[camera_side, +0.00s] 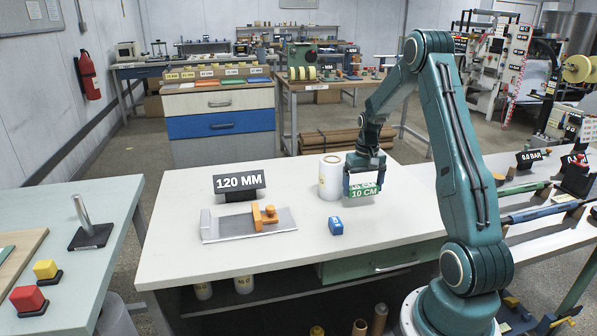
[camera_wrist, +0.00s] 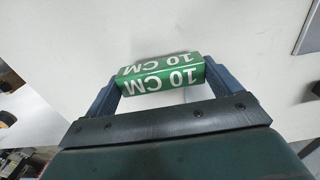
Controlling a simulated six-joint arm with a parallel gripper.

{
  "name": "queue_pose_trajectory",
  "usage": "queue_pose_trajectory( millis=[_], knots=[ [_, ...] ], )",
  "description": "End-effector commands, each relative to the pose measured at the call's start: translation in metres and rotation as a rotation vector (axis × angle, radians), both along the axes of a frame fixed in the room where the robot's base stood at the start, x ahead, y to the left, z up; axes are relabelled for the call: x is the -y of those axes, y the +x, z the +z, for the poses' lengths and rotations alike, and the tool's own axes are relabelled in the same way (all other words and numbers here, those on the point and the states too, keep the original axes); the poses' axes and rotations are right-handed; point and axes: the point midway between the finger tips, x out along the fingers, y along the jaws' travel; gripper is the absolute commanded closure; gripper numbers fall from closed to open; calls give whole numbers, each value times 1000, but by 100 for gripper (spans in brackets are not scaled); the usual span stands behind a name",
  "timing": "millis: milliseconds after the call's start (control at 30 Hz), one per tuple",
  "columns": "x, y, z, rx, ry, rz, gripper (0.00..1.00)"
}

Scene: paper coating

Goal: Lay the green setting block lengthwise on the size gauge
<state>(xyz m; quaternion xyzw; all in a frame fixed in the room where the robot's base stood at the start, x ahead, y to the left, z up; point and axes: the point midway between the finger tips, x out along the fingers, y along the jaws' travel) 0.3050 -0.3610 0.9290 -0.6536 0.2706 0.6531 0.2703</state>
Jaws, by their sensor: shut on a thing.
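The green setting block (camera_side: 364,190), lettered "10 CM", is between the fingers of my gripper (camera_side: 363,186) on the right part of the white bench. My gripper is shut on the block by its two ends. The wrist view shows the block (camera_wrist: 162,74) spanning the two dark fingers. In the side view I cannot tell whether it touches the bench top. The size gauge (camera_side: 225,228) lies to the left, a flat metal plate with an upright end wall at its left and an orange slider (camera_side: 264,217) on it. Nothing lies between the wall and the slider.
A "120 MM" sign (camera_side: 239,184) stands behind the gauge. A white cylinder (camera_side: 330,178) stands just left of my gripper. The bench front is clear.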

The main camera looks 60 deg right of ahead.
Motion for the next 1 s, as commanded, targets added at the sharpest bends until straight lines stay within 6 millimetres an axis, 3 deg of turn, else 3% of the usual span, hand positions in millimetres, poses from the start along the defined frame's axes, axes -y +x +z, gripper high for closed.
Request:
queue_pose_trajectory(
  millis=[400,900,933,1000],
  knots=[
    [0,0,-39,-1,1,0,34],
    [0,0,-45,-1,1,0,34],
    [0,0,-45,-1,1,0,6],
    [0,0,-45,-1,1,0,0]
  ],
)
